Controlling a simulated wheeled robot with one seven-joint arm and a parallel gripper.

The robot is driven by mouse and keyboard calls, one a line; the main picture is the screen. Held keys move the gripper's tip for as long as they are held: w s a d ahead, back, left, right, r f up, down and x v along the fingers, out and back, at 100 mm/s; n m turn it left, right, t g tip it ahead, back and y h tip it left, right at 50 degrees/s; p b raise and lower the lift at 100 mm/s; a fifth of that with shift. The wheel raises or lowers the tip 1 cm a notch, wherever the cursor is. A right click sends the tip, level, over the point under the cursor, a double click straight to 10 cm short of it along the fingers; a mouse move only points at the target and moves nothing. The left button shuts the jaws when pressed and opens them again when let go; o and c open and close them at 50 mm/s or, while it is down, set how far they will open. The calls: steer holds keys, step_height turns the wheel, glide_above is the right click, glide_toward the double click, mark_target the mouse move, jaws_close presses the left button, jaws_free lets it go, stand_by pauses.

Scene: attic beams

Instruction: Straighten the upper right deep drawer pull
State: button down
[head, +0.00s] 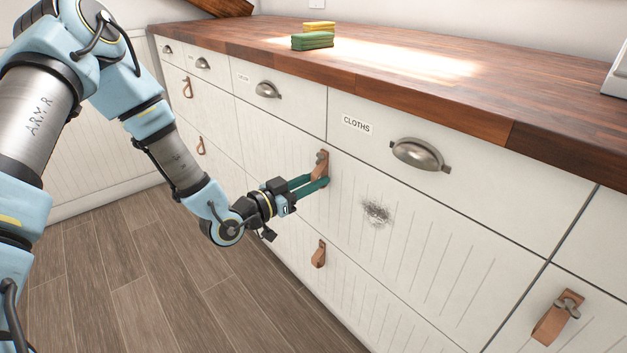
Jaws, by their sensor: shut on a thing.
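The upper right deep drawer pull (320,165) is a tan leather loop hung from a metal knob on a white grooved drawer front (420,245). Its top and knob show, and its lower end is partly hidden by my fingers. My gripper (321,182) has two teal fingers and reaches in from the left. It is shut on the lower part of the pull, close to the drawer front. The pull looks roughly upright, but its exact tilt is hard to tell with the fingers over it.
A grey scuffed patch (376,212) marks the drawer front right of the pull. Another leather pull (318,254) hangs below. A metal cup handle (420,154) projects above, beside a CLOTHS label (356,124). The floor (150,285) is clear.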

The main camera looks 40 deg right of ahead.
steer(key=c, duration=0.7)
jaws_free()
steer(key=a, duration=1)
steer(key=shift+w+a, duration=0.3)
steer(key=shift+a, duration=0.1)
